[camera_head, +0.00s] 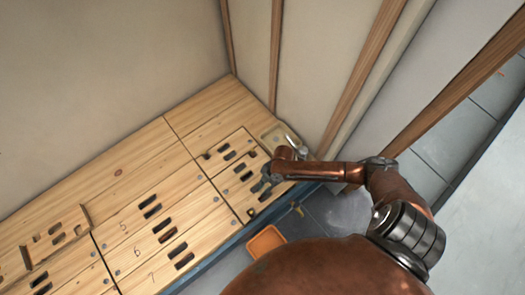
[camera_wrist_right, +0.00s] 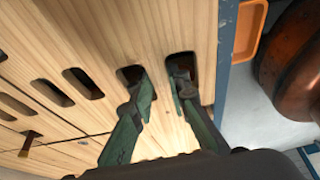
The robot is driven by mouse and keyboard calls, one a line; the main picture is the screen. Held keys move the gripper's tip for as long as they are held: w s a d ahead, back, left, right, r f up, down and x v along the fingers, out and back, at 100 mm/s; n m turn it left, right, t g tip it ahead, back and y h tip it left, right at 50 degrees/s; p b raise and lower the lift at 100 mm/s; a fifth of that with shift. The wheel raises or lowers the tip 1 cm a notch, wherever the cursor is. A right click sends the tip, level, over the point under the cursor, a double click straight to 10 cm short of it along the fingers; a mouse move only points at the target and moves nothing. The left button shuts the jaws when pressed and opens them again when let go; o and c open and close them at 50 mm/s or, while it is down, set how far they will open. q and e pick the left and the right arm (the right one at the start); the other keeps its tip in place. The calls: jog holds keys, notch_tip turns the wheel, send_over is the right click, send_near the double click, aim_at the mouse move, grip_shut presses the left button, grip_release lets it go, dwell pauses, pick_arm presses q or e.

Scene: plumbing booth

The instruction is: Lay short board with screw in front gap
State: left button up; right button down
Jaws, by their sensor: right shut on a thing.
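The short board (camera_head: 234,188) is a pale wooden piece with dark oblong slots, at the right end of the bench by its blue front edge. It also shows in the right wrist view (camera_wrist_right: 165,112). My right gripper (camera_head: 264,180) is over it, with its green fingertips (camera_wrist_right: 159,80) at two neighbouring slots, shut on the wood between them. I cannot tell whether the board is raised or resting. No screw is clearly visible on it. The front gap is not clearly visible. My left gripper is not in view.
More slotted boards (camera_head: 135,225), some numbered, cover the bench to the left. An orange bin (camera_head: 265,243) stands below the blue front edge (camera_head: 215,250). Walls with wooden posts (camera_head: 276,60) rise behind.

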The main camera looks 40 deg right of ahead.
jog(key=shift+f+b, duration=0.65)
jog(key=shift+f, duration=0.6)
jog(key=shift+f, duration=0.15)
dwell(0.4)
jog(key=c, duration=1.8)
grip_release()
jog(key=shift+o, duration=0.2)
jog(key=v, duration=1.2)
jog(key=shift+w, duration=0.1)
jog(key=shift+a, duration=0.1)
